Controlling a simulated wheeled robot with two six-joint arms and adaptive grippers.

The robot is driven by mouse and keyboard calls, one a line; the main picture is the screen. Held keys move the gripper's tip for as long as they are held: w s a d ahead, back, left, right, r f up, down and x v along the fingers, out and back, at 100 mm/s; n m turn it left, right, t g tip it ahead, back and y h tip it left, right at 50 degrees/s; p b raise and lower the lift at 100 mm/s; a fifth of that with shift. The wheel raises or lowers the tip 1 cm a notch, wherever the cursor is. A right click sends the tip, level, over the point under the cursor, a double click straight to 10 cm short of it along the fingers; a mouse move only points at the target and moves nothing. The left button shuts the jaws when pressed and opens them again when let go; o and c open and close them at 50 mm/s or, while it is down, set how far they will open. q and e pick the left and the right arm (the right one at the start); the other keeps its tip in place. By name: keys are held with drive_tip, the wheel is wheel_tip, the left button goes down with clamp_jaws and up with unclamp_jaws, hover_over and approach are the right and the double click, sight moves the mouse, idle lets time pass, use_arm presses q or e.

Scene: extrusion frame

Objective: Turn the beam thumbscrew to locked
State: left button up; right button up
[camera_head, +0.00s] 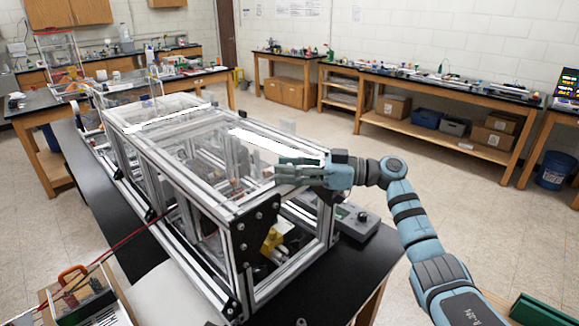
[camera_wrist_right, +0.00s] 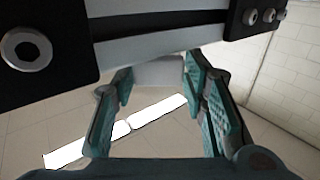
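The extrusion frame (camera_head: 178,170), a long box of silver beams with clear panels, stands on the black table. A black corner plate (camera_head: 256,228) with several bolts sits at its near end. My right gripper (camera_head: 282,171) is at the top beam near this corner, fingers pointing left. In the right wrist view its two fingers (camera_wrist_right: 157,88) are apart, below a pale beam (camera_wrist_right: 160,42) with dark strips. A pale grey block shows between the fingertips; I cannot tell whether they touch it. I cannot make out the thumbscrew for certain. My left gripper is not in view.
A grey control box (camera_head: 356,222) stands beside the frame, under my right arm. A yellow part (camera_head: 271,240) is inside the frame's near end. An orange-handled tool tote (camera_head: 80,295) is at the lower left. Benches (camera_head: 440,87) line the back wall; the floor between is clear.

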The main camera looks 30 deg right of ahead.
drive_tip(key=shift+w, duration=0.1)
drive_tip(key=c, duration=0.6)
drive_tip(key=shift+c, duration=0.2)
drive_tip(key=shift+f+m+t+h, duration=0.1)
drive_tip(key=shift+m+t+h, duration=0.3)
drive_tip(key=shift+m+t, duration=0.15)
drive_tip(key=shift+t, duration=0.35)
drive_tip(key=shift+m+t+h, duration=0.8)
drive_tip(key=shift+m+h, duration=0.05)
drive_tip(key=shift+h, duration=0.15)
drive_tip(key=m+t+h+p, duration=0.1)
drive_tip(key=h, duration=0.1)
drive_tip(key=m+t+h+p, duration=0.1)
drive_tip(key=m, duration=0.1)
drive_tip(key=shift+r+t+h, duration=0.2)
drive_tip(key=shift+t+h, duration=0.1)
drive_tip(key=shift+h, duration=0.1)
drive_tip(key=shift+f+m+t+h+p, duration=0.1)
drive_tip(key=shift+m+t+h+p, duration=0.2)
drive_tip(key=shift+m+t+h, duration=0.6)
drive_tip(key=shift+h, duration=0.5)
drive_tip(key=shift+f, duration=0.1)
